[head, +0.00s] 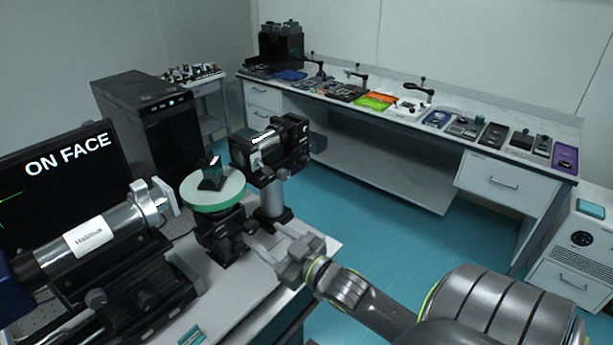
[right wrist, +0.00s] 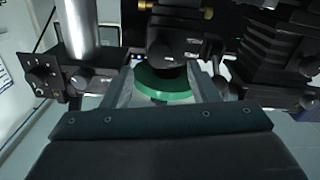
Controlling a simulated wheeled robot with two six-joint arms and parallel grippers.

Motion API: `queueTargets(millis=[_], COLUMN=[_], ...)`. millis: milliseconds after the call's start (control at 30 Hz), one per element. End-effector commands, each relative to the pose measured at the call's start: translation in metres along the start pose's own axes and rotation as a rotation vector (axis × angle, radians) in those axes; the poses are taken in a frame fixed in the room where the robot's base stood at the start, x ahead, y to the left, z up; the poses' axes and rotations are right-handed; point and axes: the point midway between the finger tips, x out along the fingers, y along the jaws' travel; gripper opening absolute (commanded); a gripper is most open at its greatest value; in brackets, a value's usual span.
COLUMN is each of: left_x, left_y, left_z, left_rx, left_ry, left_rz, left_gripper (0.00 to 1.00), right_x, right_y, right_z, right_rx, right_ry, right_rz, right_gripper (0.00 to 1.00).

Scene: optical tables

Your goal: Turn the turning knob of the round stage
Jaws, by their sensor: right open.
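The round stage (head: 228,193) stands on the table at the left of the head view, with a pale top, a green rim and a black base. A small black mount (head: 211,176) sits on it. A dark knob (head: 250,227) shows low on the base's right side. My right gripper (head: 268,241) is open beside the base, just right of this knob, with its fingers towards it. In the right wrist view a green round part (right wrist: 165,84) shows between the spread fingers. I cannot tell whether a finger touches the knob. My left gripper is out of view.
A black camera-like instrument (head: 268,152) on a post stands right behind the stage. A silver cylinder (head: 100,235) on a black mount stands at the left, before a monitor (head: 60,165) reading "ON FACE". A long bench (head: 400,115) with several devices is at the back.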

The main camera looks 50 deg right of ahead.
Motion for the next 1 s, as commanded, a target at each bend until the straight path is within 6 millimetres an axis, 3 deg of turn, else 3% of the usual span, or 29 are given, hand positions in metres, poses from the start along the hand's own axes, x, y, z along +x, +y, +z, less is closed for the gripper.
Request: queueTargets(millis=[233, 733, 800, 1000], left_x=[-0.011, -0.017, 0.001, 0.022], left_y=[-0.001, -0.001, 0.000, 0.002], left_z=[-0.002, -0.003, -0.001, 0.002], left_rx=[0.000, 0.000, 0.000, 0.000], left_ry=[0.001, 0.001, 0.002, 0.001], left_rz=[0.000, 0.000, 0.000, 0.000], left_gripper=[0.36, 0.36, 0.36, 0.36], right_x=[-0.044, -0.071, -0.076, -0.089], right_y=[0.000, 0.000, -0.001, 0.000], right_z=[-0.002, -0.001, 0.007, 0.006], right_rx=[-0.002, -0.002, -0.008, -0.008], right_ry=[-0.004, -0.001, -0.003, -0.005], right_rz=[-0.003, -0.002, -0.005, -0.004], right_gripper=[0.54, 0.54, 0.54, 0.54])
